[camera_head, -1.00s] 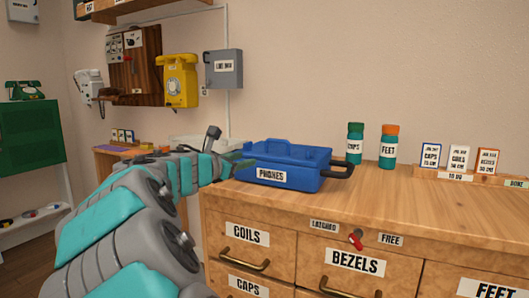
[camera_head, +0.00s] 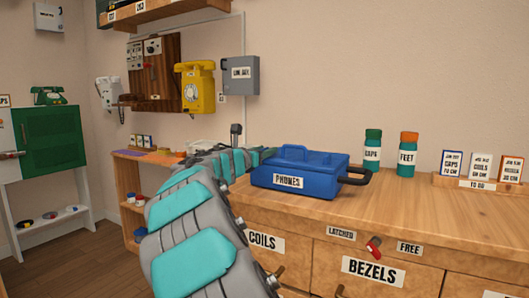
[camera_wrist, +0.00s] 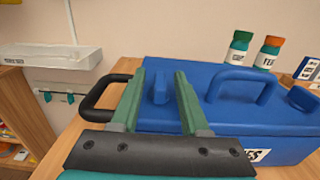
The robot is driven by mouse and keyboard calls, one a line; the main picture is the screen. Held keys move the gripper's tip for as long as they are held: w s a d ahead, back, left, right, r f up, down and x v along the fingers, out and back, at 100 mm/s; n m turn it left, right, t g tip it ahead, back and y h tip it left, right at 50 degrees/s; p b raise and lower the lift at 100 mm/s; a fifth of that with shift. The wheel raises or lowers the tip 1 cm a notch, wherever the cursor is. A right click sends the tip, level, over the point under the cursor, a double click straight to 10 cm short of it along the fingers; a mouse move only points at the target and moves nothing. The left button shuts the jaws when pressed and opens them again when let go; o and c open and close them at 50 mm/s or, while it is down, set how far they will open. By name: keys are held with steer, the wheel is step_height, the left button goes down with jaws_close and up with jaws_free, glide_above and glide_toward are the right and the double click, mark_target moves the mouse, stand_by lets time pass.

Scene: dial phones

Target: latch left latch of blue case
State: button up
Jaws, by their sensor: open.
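The blue case (camera_head: 318,178) labelled PHONES sits closed on the wooden counter, with a blue handle on its lid. In the wrist view the left latch (camera_wrist: 160,91) is a small blue upright tab near the case's (camera_wrist: 225,112) left end. My gripper (camera_wrist: 160,73) is open, its two green fingers reaching over the case with the latch between them in the picture. I cannot tell whether either finger touches it. A second blue latch (camera_wrist: 304,98) shows at the right. In the head view my gripper (camera_head: 266,154) is at the case's left end, partly hidden by my arm.
A black side handle (camera_wrist: 97,93) sticks out at the case's left end, close to my left finger. Another black handle (camera_head: 356,176) is at its right. Two bottles (camera_head: 373,149) stand behind the case.

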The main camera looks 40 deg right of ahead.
jaws_close()
stand_by(0.3)
stand_by(0.3)
